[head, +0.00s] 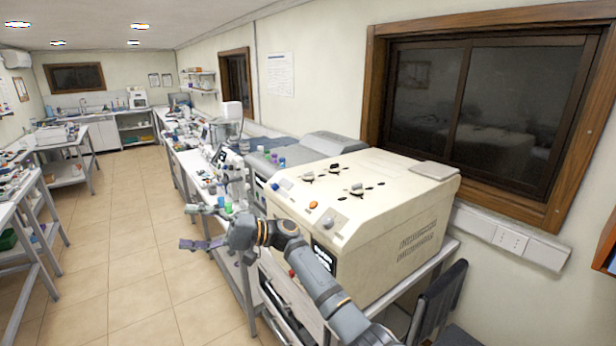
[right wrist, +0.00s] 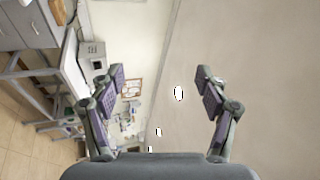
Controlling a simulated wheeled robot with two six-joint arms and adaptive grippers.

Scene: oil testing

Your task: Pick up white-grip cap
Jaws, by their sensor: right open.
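Several small dark caps with pale grips sit on top of the cream machine (head: 375,215) in the head view. One cap (head: 308,178) is at the left, one (head: 334,169) at the back and one (head: 357,187) nearer the front. They are too small to tell which has the white grip. My right gripper (head: 191,226) is open, left of the machine and well apart from the caps. In the right wrist view my right gripper (right wrist: 160,78) has its fingers spread with nothing between them. My left gripper is not in view.
An orange button (head: 313,204) is on the machine's front edge. A grey flat pad (head: 434,171) lies at its back right corner. A grey device with small coloured-cap bottles (head: 274,159) stands behind it. A long cluttered bench runs back along the wall. Open tiled floor (head: 125,230) is at the left.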

